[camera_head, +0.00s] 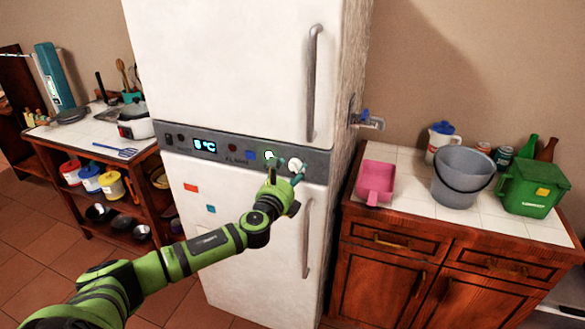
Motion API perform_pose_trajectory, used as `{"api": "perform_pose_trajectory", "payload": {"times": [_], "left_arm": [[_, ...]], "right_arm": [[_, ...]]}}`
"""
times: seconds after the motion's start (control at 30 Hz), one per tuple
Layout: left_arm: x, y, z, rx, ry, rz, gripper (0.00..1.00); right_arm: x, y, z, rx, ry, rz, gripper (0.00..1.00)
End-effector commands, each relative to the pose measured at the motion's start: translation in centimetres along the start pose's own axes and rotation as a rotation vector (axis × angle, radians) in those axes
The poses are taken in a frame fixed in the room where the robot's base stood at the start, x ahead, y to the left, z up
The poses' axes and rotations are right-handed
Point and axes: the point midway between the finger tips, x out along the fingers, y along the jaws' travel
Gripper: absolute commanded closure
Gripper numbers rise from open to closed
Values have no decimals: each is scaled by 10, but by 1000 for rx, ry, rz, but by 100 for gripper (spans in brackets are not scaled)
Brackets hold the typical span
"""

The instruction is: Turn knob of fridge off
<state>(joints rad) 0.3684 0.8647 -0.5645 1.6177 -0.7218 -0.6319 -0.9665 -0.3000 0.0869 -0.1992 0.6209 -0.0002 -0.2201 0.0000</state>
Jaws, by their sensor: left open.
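The white fridge (235,75) stands in the middle, with a grey control panel (228,146) between its upper and lower doors. The panel has a lit display reading about 8 °C and several small buttons. A round white knob (295,165) sits near the panel's right end. My left arm reaches up from the lower left. My left gripper (284,172) is open at the panel's right part, with its fingertips close to the knob. I cannot tell whether a finger touches the knob. My right gripper is not in view.
Grey vertical handles stand on the upper door (313,85) and lower door (306,238). A right counter holds a pink scoop (376,181), grey bucket (461,178) and green container (531,188). A left shelf unit holds a cooker (135,121) and several pots.

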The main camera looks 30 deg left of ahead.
Motion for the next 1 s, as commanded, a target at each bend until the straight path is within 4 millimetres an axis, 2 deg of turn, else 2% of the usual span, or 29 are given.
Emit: {"api": "perform_pose_trajectory", "payload": {"times": [0.2,0.47,0.5,0.57,0.6,0.63,1.0], "left_arm": [[13,0,-1,-1,2,1,40],[14,0,-1,-1,3,0,40],[14,0,-1,-1,3,0,48],[14,0,-1,-1,3,0,72],[14,0,-1,-1,2,0,88],[14,0,-1,-1,3,0,96],[14,1,-2,-4,5,1,96]], "right_arm": [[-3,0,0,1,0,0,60],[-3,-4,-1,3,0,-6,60],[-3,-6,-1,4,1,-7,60],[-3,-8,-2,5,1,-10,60],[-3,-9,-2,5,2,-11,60],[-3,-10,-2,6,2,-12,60],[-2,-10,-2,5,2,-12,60]]}}
